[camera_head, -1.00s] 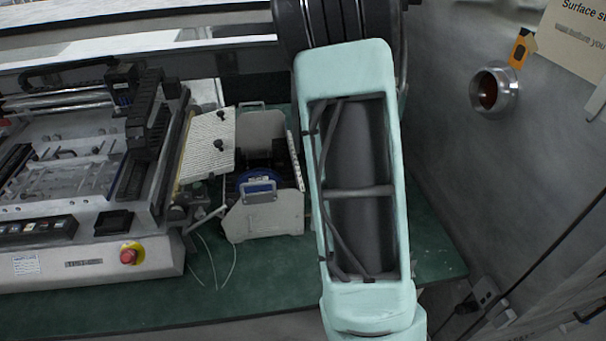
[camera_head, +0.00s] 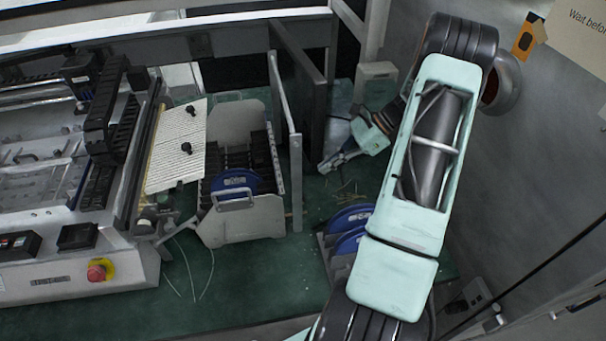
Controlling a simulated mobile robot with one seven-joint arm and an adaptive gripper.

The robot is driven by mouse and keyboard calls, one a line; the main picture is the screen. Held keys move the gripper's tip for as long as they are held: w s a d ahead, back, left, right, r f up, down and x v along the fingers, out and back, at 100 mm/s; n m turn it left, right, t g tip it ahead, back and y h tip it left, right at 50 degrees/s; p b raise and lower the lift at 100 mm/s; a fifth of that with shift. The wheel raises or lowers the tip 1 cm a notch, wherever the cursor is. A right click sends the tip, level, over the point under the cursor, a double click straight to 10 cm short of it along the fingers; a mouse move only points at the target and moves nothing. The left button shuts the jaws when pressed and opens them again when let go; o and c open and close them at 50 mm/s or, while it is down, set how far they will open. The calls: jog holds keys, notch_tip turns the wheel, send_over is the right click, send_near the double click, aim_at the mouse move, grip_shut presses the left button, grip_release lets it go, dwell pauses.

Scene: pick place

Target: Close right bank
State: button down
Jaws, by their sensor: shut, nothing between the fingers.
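A grey metal feeder bank (camera_head: 262,217) with a handle and a blue reel (camera_head: 235,184) stands on the green surface, right of the machine. A second set of blue reels (camera_head: 346,219) sits further right, partly hidden by my arm; I cannot tell which one is the right bank. My gripper (camera_head: 324,167) is shut and empty. It points left and down, beyond the second reels and to the right of a thin upright grey panel (camera_head: 284,130). It appears apart from both sets of reels.
The machine (camera_head: 75,265) with a red button (camera_head: 97,270) fills the left. A white ribbed plate (camera_head: 177,148) slopes beside the bank. A grey frame stands behind. A wall (camera_head: 545,190) closes the right side.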

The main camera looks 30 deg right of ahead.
aim_at(262, 191)
jog(key=p+x, duration=0.1)
jog(key=x, duration=0.9)
jog(key=shift+s+a+r+p, duration=0.1)
jog(key=shift+r+p, duration=0.05)
jog(key=shift+p, duration=0.2)
jog(key=shift+w+a+r+p, duration=0.1)
jog(key=shift+w+a+p, duration=0.15)
jog(key=shift+a, duration=0.3)
jog(key=shift+w+a+r+p, duration=0.1)
jog(key=shift+a+p, duration=0.1)
jog(key=shift+a, duration=0.4)
jog(key=shift+w+a+f, duration=0.15)
jog(key=shift+w+a, duration=0.05)
jog(key=shift+a, duration=0.4)
jog(key=a, duration=0.2)
jog(key=w+a, duration=0.1)
jog(key=a, duration=0.1)
jog(key=a+b, duration=0.1)
jog(key=a, duration=0.1)
jog(key=shift+w+a, duration=0.35)
jog(key=shift+w, duration=0.05)
jog(key=shift+a, duration=0.4)
